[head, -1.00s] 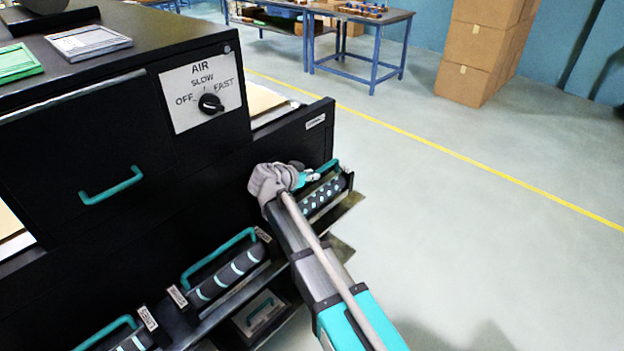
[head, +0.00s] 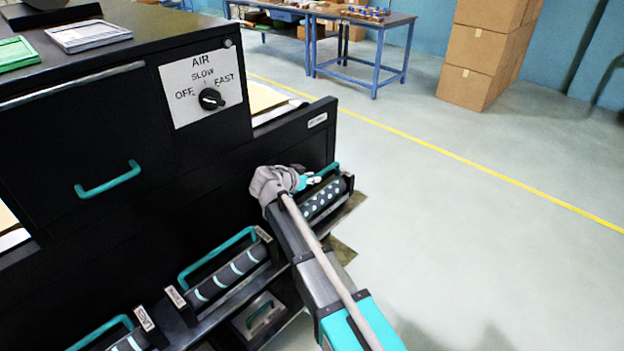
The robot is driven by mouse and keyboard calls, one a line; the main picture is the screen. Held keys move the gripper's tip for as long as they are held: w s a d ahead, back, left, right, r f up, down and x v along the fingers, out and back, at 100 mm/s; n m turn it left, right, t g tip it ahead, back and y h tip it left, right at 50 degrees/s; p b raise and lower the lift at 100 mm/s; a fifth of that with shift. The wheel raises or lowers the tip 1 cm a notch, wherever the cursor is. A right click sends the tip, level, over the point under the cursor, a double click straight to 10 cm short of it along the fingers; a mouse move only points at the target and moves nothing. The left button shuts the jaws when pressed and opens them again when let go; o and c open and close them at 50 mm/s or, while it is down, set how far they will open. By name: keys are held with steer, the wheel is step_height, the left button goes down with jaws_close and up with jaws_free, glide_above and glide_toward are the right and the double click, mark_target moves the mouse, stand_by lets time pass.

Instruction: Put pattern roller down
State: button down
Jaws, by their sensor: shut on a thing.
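The pattern roller (head: 323,199) is a dark cylinder with pale dots and a teal handle, at the right end of the rack on the machine's front. My gripper (head: 312,179) is shut on its teal handle, at the handle's left part. The roller lies level in or just over the right-hand place of the rack (head: 226,306); I cannot tell whether it rests there. My wrist hides part of its left end.
A striped roller (head: 228,272) with a teal handle lies in the middle place, and another (head: 130,343) is cut off at the bottom left. The black machine (head: 120,140) carries an air dial (head: 210,99).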

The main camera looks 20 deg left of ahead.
steer(key=shift+f+b, duration=0.75)
steer(key=shift+f, duration=0.3)
steer(key=c, duration=0.6)
jaws_free()
steer(key=shift+s+a+r+p, duration=0.1)
steer(key=shift+s+r+p, duration=0.2)
steer(key=shift+s+r, duration=0.1)
steer(key=shift+p+v, duration=1.35)
steer(key=shift+v, duration=1.9)
steer(key=shift+f, duration=0.1)
